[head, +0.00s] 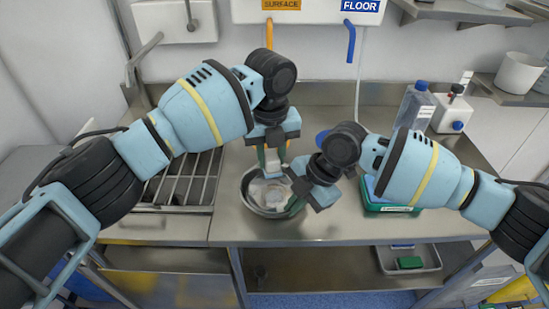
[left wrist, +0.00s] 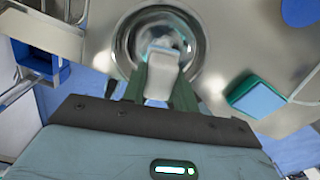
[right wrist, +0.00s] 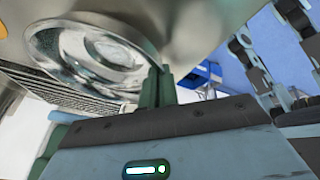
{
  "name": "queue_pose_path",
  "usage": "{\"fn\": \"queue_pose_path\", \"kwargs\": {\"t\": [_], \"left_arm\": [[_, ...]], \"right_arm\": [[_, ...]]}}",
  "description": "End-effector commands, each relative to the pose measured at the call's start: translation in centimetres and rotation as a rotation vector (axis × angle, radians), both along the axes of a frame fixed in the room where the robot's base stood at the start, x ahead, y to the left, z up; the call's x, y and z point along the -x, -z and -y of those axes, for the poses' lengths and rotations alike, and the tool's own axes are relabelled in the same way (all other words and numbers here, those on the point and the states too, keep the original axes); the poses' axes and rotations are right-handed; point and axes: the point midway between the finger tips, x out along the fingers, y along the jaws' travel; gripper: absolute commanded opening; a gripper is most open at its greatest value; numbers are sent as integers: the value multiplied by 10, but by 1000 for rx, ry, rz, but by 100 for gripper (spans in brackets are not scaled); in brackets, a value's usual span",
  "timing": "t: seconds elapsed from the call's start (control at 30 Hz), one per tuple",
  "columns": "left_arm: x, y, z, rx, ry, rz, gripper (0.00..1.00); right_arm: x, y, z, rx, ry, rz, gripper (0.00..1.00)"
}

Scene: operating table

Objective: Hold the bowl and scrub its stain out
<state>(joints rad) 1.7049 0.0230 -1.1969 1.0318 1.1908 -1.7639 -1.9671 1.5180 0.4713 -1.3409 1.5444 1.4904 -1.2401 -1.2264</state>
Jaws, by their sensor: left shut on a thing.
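The steel bowl (head: 246,199) stands on the metal counter; it also shows in the left wrist view (left wrist: 125,45) and right wrist view (right wrist: 55,72). My left gripper (head: 273,165) points down over the bowl, shut on a white scrubber (left wrist: 163,72) with a pale blue edge. The scrubber's lower end is inside the bowl; whether it touches the bottom is unclear. My right gripper (right wrist: 157,78) is at the bowl's near-right rim, its fingers close together and apparently shut on the rim. The bowl's inside is pale and blurred, and I cannot make out the stain clearly.
A wire rack (head: 185,182) lies left of the bowl. A green box with a blue top (left wrist: 257,98) stands to the right, partly behind my right arm. A clear bottle (head: 414,106) and a white container (head: 451,113) stand farther back right. The counter's front edge is close.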

Motion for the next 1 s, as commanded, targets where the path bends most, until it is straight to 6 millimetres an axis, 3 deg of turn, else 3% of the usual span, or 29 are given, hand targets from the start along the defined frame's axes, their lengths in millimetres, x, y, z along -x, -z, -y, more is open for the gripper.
{"fn": "queue_pose_path", "kwargs": {"t": [0.1,0.47,1.0], "left_arm": [[-1,11,-1,1,1,0,10],[-1,11,-1,-1,2,1,10],[-1,54,-1,-1,1,0,10]], "right_arm": [[0,0,0,0,0,0,0],[0,0,0,0,0,0,0],[0,0,0,0,0,0,0]]}}
